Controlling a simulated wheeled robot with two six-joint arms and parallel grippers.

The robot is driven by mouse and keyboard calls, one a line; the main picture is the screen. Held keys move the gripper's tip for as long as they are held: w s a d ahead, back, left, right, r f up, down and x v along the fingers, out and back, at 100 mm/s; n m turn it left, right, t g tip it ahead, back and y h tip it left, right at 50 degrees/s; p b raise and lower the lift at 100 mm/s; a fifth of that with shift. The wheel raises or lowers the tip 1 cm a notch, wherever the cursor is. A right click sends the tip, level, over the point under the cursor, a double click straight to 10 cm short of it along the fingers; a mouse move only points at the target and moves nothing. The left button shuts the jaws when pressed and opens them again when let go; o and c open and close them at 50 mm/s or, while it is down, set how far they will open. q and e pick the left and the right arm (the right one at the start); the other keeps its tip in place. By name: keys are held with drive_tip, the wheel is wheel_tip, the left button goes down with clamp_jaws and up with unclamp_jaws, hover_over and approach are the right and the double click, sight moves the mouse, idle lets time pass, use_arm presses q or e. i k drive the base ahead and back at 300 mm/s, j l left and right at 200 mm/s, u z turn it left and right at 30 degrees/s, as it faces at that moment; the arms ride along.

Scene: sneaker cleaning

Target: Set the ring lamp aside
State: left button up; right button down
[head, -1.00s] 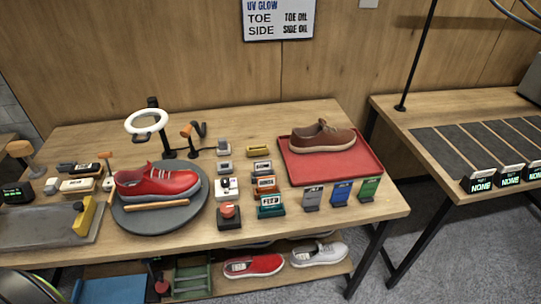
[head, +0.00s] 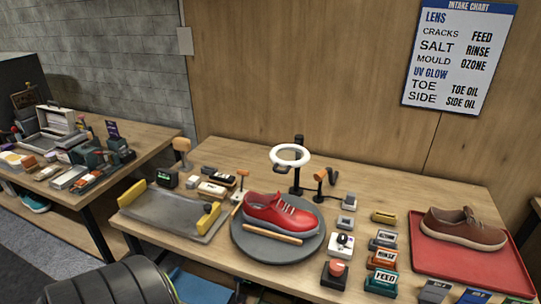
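The ring lamp (head: 306,157) is a white ring on a dark stand with a dark post behind it. It stands upright on the wooden table (head: 350,175), at the back edge of a round grey turntable (head: 247,245). A red sneaker (head: 279,213) sits on the turntable below the ring, with a wooden stick (head: 272,234) lying in front of it. The ring overlaps nothing of the sneaker in this view. Neither of my grippers shows in the head view.
A red tray (head: 435,262) with a brown shoe (head: 463,228) is at the right. An orange-handled tool stand (head: 320,176) is close beside the lamp. Another cluttered table is at the left.

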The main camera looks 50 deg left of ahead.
sight(299, 138)
drive_tip(key=u, duration=1.4)
drive_tip(key=j, duration=0.1)
